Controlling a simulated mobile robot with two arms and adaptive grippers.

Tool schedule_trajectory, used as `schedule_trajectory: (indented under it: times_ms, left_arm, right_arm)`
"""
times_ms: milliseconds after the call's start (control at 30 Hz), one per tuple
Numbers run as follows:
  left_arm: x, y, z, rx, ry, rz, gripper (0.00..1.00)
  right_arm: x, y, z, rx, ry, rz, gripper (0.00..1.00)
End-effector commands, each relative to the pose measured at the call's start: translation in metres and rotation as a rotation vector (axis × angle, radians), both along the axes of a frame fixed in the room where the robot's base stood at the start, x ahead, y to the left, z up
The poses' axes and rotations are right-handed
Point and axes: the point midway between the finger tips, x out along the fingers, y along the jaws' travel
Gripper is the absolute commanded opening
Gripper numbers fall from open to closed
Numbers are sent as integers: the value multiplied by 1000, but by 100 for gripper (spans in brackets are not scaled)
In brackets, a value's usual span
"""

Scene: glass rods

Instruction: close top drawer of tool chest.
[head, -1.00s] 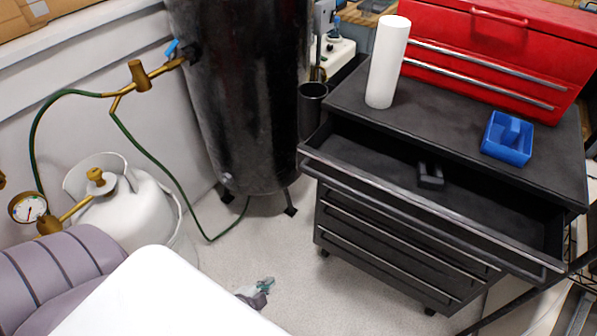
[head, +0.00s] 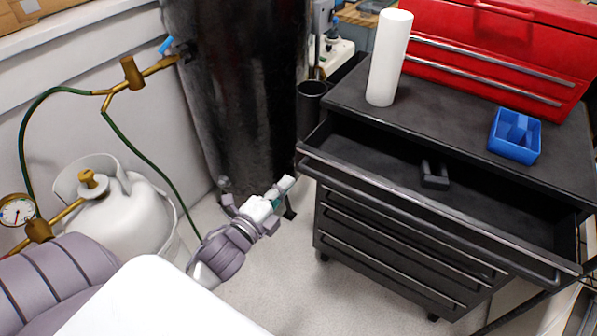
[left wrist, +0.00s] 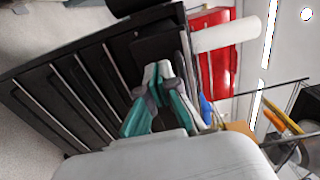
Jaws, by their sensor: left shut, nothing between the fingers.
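The black tool chest (head: 400,255) stands at the right of the head view. Its top drawer (head: 385,172) is pulled out, with a small dark object (head: 434,175) inside. A silver handle bar (head: 430,217) runs along the drawer's front. My left gripper (head: 288,184) is shut and empty, just left of the drawer's left front corner and apart from it. In the left wrist view, my left gripper's fingers (left wrist: 160,72) are together, with the chest's drawer fronts (left wrist: 75,85) beyond them. My right gripper does not show.
A white cylinder (head: 389,58), a blue tray (head: 514,136) and a red toolbox (head: 500,50) stand on the chest. A black tank (head: 235,90) stands behind my left gripper. A white gas cylinder (head: 120,215) is at left. The floor before the chest is clear.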

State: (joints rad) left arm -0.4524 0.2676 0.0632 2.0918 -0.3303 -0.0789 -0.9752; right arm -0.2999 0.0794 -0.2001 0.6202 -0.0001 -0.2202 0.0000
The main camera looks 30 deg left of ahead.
Motion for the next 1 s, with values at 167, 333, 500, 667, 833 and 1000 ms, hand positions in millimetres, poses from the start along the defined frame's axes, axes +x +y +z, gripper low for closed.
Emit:
schedule_trajectory:
  times_ms: [167, 333, 500, 667, 833, 1000]
  left_arm:
    - [34, -1, -2, 0, -2, 0, 0]
    - [52, -2, -2, -1, 0, 0, 0]
    - [58, -2, -1, -1, 2, 0, 0]
    - [58, -2, -1, -2, 2, 0, 0]
    - [59, -2, -1, -2, 2, 0, 0]
    - [65, -2, 0, -2, 1, 0, 0]
  right_arm:
    - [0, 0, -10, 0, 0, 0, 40]
    - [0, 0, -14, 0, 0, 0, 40]
    - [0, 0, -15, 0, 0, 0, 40]
    - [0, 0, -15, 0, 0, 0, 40]
    - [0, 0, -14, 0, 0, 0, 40]
    - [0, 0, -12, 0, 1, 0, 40]
